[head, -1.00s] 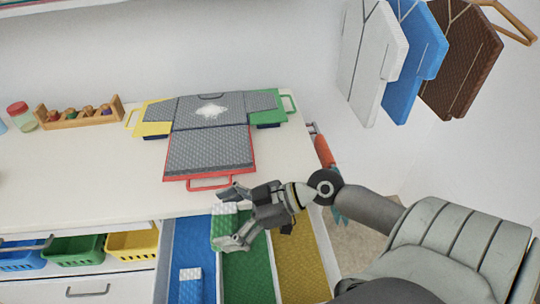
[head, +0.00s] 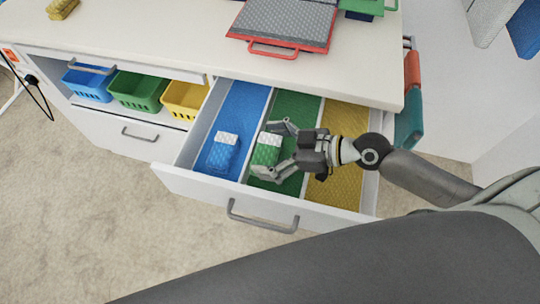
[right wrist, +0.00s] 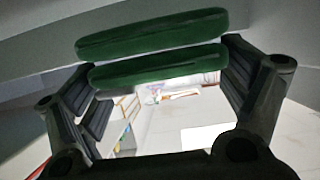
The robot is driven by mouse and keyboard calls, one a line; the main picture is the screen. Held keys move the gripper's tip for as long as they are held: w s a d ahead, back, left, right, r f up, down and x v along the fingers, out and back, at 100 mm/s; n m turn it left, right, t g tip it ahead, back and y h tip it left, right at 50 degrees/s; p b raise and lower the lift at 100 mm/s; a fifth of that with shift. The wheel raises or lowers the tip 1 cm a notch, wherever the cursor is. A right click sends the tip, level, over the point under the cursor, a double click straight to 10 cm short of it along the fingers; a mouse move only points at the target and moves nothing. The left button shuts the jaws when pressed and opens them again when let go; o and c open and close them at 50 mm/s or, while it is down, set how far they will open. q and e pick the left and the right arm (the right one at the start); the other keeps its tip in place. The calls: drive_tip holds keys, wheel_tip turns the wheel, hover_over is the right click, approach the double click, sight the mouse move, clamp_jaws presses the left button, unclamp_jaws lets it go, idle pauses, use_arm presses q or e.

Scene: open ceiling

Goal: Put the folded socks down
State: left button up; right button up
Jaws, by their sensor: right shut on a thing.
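My right gripper (head: 268,150) is shut on the folded green-and-white socks (head: 266,154). It holds them over the green compartment (head: 294,104) of the open drawer, near its front left side. Whether the socks touch the compartment floor is hard to tell. In the right wrist view the socks (right wrist: 150,62) show as two green layers between the fingers. Folded blue-and-white socks (head: 222,152) lie in the blue compartment (head: 248,100) to the left. My left gripper is not in view.
The drawer's front wall (head: 228,198) stands close to my gripper. The yellow compartment (head: 343,118) to the right looks empty. Blue (head: 88,84), green (head: 138,90) and yellow baskets (head: 185,99) sit left of the drawer. The white tabletop (head: 200,45) overhangs behind, with a folding board (head: 285,22) on it.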

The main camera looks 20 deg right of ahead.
sight(268, 158)
wheel_tip(268, 158, down, 4)
drive_tip(key=shift+r+b, duration=0.25)
drive_tip(key=shift+b, duration=0.05)
drive_tip(key=shift+f, duration=0.1)
